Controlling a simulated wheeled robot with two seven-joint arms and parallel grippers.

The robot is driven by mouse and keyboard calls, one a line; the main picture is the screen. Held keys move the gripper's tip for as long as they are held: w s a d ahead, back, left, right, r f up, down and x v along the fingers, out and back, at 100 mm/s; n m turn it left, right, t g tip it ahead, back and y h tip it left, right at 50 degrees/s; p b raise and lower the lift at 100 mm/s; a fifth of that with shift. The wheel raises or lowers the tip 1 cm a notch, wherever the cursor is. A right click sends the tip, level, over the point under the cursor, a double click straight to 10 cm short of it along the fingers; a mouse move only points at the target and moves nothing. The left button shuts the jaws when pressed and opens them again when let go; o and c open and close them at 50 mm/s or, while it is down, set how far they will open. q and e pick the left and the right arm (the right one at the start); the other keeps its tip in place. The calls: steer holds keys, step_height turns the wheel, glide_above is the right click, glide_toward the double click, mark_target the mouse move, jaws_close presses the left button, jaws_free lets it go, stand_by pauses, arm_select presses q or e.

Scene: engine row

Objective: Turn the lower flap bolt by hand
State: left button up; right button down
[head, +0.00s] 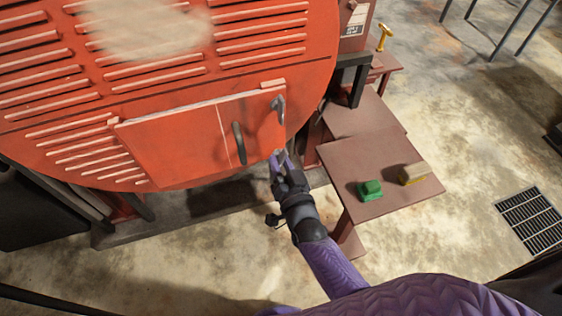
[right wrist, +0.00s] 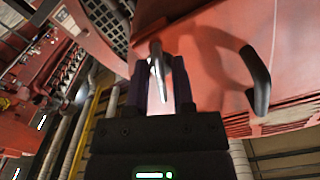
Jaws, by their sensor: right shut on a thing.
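A red flap (head: 180,140) is set in the round red engine front, with a dark curved handle (head: 238,143) near its right edge. A grey bolt or latch (head: 278,107) sits at the flap's upper right. My right gripper (head: 280,162) is at the flap's lower right corner. In the right wrist view its fingers are shut on the lower flap bolt (right wrist: 157,62), a grey metal piece that sticks up between them. The dark handle also shows in the right wrist view (right wrist: 258,80), to the right of the fingers and apart from them. My left gripper is in neither view.
A brown stepped table (head: 385,205) stands right of my right gripper, with a green block (head: 370,190) and a beige-topped yellow block (head: 413,173) on it. A yellow tool (head: 384,37) stands farther back. A floor grate (head: 534,220) lies at right; the floor between is clear.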

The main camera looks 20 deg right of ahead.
steer(key=shift+w+d+r+n, duration=0.1)
steer(key=shift+r+n, duration=0.05)
steer(key=shift+n, duration=2.15)
steer(key=c, duration=0.7)
jaws_free()
steer(key=shift+c, duration=0.2)
steer(key=shift+w+f, duration=0.15)
steer(key=shift+f, duration=0.05)
steer(key=s+p, duration=0.1)
steer(key=s, duration=0.9)
steer(key=shift+d, duration=0.15)
steer(key=shift+f, duration=0.1)
